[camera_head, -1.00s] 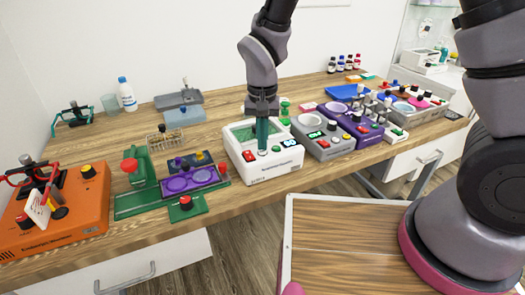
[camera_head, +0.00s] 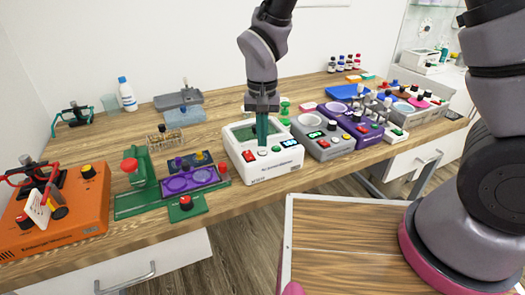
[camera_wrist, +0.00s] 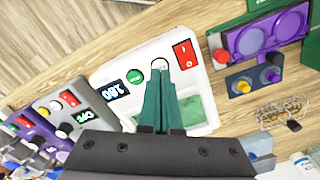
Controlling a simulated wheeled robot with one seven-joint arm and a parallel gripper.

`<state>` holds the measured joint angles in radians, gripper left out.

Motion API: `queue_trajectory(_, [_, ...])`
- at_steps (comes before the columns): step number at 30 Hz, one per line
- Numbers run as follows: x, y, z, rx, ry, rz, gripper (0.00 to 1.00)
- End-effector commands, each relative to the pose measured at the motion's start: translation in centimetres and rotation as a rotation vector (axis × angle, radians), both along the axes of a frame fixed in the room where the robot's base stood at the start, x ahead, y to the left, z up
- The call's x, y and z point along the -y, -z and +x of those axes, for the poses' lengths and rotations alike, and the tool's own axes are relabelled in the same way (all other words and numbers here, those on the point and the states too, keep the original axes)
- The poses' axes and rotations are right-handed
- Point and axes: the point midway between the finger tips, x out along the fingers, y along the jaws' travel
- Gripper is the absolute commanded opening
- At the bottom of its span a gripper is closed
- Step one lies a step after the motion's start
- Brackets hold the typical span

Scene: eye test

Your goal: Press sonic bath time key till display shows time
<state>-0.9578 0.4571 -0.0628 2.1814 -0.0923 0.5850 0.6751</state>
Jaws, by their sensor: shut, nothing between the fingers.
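The sonic bath is a white box (camera_head: 250,177) with a green-tinted basin (camera_head: 243,133). Its front panel carries a red switch (camera_head: 249,156), a white round key (camera_wrist: 160,63), a green button (camera_wrist: 135,76) and a lit display (camera_head: 289,142). The display also shows in the wrist view (camera_wrist: 115,91), upside down; its digits seem to read 180. My gripper (camera_head: 262,144) is shut and empty, its green fingers pointing down. The fingertips (camera_wrist: 160,74) are right by the white key and appear just above it, apart from it. Any label on this key is unreadable.
A grey device (camera_head: 325,148) with its own display stands close on the right, with a purple one (camera_head: 362,132) beyond. A green stand with a purple plate (camera_head: 190,181) is at the left, then an orange device (camera_head: 75,222).

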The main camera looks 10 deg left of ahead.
Motion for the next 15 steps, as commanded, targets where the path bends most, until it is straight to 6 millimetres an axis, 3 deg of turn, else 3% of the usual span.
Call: queue_trajectory(15, [0.0, -4.2, 0.0, 0.001, 0.0, 0.001, 0.0])
